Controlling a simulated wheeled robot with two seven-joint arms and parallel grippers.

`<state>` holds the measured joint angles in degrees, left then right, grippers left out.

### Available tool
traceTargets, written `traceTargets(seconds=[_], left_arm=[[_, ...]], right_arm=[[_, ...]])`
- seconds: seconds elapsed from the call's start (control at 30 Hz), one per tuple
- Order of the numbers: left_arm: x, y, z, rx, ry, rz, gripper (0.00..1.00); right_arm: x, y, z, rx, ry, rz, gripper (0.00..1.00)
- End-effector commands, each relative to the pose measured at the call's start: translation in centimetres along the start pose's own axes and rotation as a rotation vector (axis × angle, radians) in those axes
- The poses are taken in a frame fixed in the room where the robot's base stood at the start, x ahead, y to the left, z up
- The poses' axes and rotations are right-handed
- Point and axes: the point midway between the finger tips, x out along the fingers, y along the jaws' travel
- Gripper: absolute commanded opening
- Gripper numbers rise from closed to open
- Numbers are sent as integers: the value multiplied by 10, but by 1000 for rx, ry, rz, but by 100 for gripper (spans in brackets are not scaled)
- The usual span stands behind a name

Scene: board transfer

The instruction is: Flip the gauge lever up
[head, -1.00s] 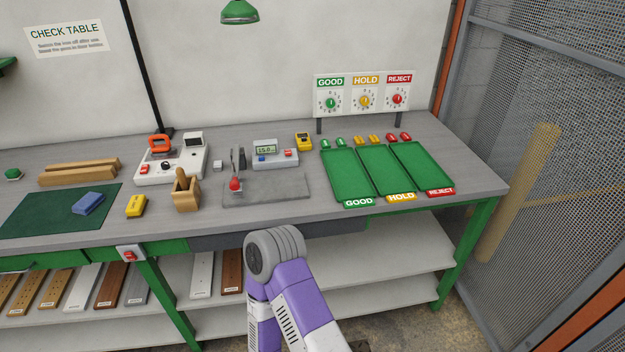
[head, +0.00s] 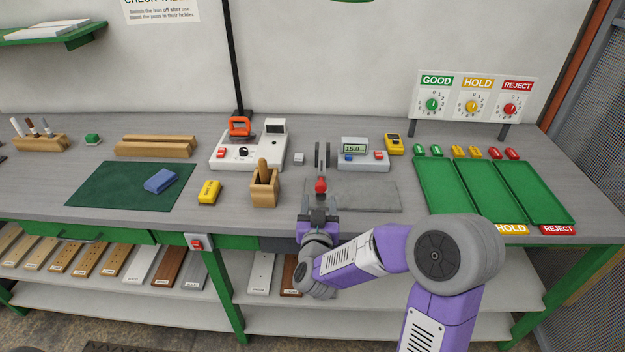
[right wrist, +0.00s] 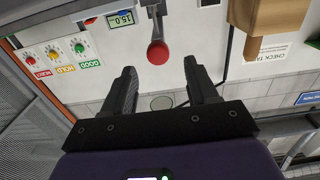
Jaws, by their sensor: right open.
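The gauge lever has a red ball knob (head: 320,185) on a grey arm, in front of the upright grey gauge posts (head: 321,155). The knob sits low, at the near side of the posts. In the right wrist view the red knob (right wrist: 158,52) shows just beyond the fingertips, roughly between them. My right gripper (head: 319,212) is at the table's front edge, just short of the knob. Its fingers (right wrist: 160,70) are apart with nothing between them. The gauge's display box (head: 363,154) reads about 15.0. My left gripper is not in view.
A wooden holder (head: 264,189) stands close left of the lever. A grey plate (head: 368,196) lies to its right, then green trays (head: 448,190). A yellow block (head: 209,192) and a green mat (head: 110,187) lie farther left.

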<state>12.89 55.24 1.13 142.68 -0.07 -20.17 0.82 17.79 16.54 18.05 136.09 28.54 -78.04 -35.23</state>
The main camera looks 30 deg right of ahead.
Motion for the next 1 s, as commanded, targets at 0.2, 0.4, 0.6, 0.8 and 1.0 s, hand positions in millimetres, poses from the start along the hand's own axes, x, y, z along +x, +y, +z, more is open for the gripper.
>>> traceTargets(seconds=[0.2,0.4,0.6,0.8,1.0], left_arm=[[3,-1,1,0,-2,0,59],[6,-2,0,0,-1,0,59],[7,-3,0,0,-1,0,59],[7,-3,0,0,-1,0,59],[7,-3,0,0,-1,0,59]], right_arm=[[31,1,1,1,1,4,58],[59,0,1,1,1,0,58],[71,0,0,1,0,-2,58],[72,0,0,0,0,-2,58],[72,0,0,0,0,-2,35]])
